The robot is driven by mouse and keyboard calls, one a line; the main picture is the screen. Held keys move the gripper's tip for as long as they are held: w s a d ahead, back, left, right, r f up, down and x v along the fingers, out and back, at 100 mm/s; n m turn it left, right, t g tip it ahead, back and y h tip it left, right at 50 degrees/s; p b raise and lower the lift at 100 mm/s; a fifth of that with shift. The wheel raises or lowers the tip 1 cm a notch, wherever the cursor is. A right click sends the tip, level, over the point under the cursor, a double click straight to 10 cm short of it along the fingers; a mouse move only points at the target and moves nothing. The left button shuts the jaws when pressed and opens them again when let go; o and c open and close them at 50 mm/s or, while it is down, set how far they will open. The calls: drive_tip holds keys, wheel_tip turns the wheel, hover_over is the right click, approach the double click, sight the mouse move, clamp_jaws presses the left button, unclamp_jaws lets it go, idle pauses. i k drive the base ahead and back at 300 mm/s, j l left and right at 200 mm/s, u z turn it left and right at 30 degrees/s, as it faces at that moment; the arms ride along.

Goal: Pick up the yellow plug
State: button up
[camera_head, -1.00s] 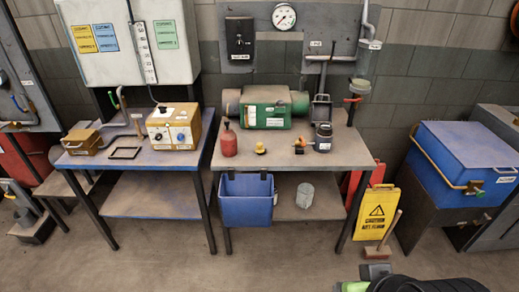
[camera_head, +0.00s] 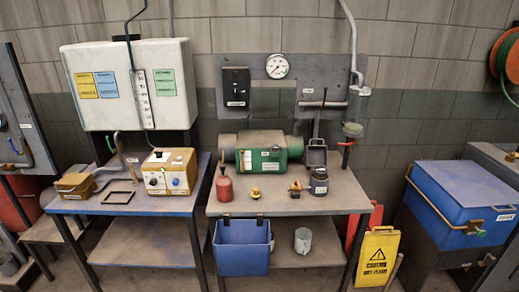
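A small yellow piece (camera_head: 255,192), which looks like the yellow plug, sits upright on the grey top of the right-hand workbench (camera_head: 230,208). It stands between a red bottle (camera_head: 224,187) on its left and a small orange-brown fitting (camera_head: 295,188) on its right. Its fine shape is too small to tell. My gripper is not in view.
Behind the plug stands a green machine (camera_head: 265,154). A dark jar (camera_head: 319,182) is at the right on the bench. A blue bin (camera_head: 242,248) hangs at the front edge. A yellow warning sign (camera_head: 376,258) and blue chest (camera_head: 462,205) stand to the right.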

sight(255, 194)
drive_tip(key=i+l+u, duration=0.15)
drive_tip(key=i+u, duration=0.3)
drive_tip(key=i+l+u, duration=0.2)
drive_tip(key=u, duration=0.3)
drive_tip(key=i+l+u, duration=0.2)
drive_tip(key=l+u, duration=0.25)
drive_tip(key=i+l+u, duration=0.2)
drive_tip(key=l+u, duration=0.25)
drive_tip(key=i+l+u, duration=0.1)
drive_tip(key=l+u, duration=0.25)
drive_tip(key=u, duration=0.15)
drive_tip(key=l+u, duration=0.45)
drive_tip(key=l, duration=0.1)
